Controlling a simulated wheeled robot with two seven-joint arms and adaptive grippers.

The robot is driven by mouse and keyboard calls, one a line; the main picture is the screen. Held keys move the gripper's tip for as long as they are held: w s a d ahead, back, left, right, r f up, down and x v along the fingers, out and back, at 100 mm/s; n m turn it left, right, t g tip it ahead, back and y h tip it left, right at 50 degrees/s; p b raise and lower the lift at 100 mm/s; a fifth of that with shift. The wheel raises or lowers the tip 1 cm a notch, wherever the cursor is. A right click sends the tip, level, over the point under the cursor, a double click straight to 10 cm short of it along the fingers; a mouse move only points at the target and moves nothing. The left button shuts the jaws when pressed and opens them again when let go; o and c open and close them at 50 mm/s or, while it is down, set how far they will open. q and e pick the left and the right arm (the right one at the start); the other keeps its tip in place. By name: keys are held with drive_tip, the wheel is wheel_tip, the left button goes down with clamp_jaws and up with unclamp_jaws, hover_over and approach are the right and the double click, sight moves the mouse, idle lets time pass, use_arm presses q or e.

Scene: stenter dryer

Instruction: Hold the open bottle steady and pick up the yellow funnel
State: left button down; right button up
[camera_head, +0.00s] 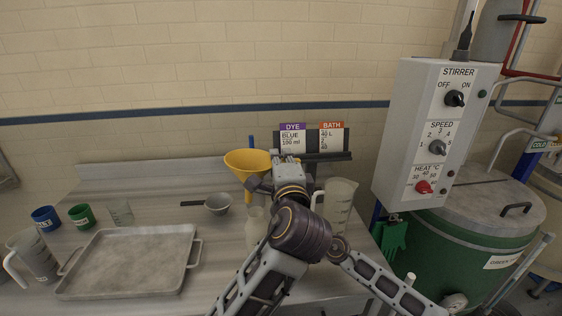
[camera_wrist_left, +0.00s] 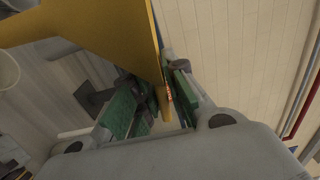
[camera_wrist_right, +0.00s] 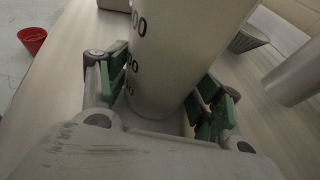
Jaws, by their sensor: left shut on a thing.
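The yellow funnel (camera_head: 244,160) is mouth-up above the bench, and it fills the upper part of the left wrist view (camera_wrist_left: 100,35). My left gripper (camera_head: 283,160) is shut on its narrow lower part, which shows between the green pads. The pale bottle (camera_head: 254,232) stands upright on the bench below the funnel, partly covered by my left arm. I cannot tell whether spout and bottle neck touch. My right gripper (camera_wrist_right: 165,95) has its green pads against both sides of the marked pale bottle (camera_wrist_right: 175,60). That gripper is hidden behind my left arm in the head view.
A clear jug (camera_head: 341,200) stands close right of my arms. A grey bowl (camera_head: 218,203), a metal tray (camera_head: 130,262), a blue cup (camera_head: 45,218), a green cup (camera_head: 81,216) and another jug (camera_head: 33,258) are to the left. The stirrer box (camera_head: 420,135) stands right.

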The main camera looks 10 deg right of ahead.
drive_tip(key=shift+o, duration=1.1)
drive_tip(key=shift+d+r, duration=0.1)
drive_tip(key=shift+v, duration=5.85)
drive_tip(key=shift+s, duration=0.1)
drive_tip(key=shift+s, duration=0.15)
